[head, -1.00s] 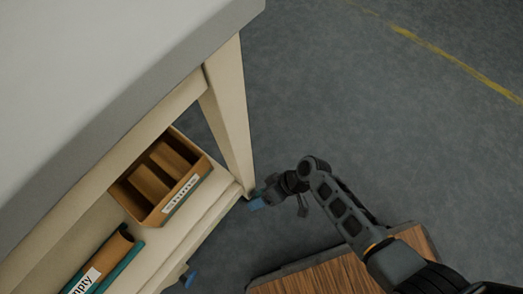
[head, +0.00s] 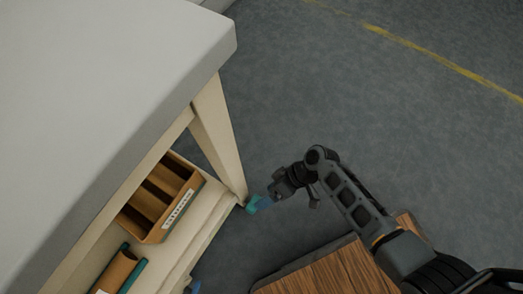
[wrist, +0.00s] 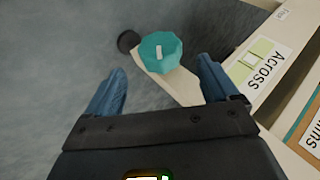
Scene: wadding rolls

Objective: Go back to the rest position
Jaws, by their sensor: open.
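My gripper (head: 262,203) is at the end of my dark arm, low beside the near leg of the table in the head view. In the wrist view my gripper (wrist: 163,90) shows two blue fingers spread wide with nothing held between them. A teal faceted knob-like thing (wrist: 161,53) with a small pale mark shows just beyond the fingertips, over the table leg; I cannot tell how far off it is.
A table with a grey top (head: 120,110) and a cream leg (head: 220,135) stands at the left. Its lower shelf holds a labelled brown box (head: 150,225) with compartments and a teal bin (head: 132,275) with a brown roll. Grey floor (head: 330,90) with a yellow line lies open at the right.

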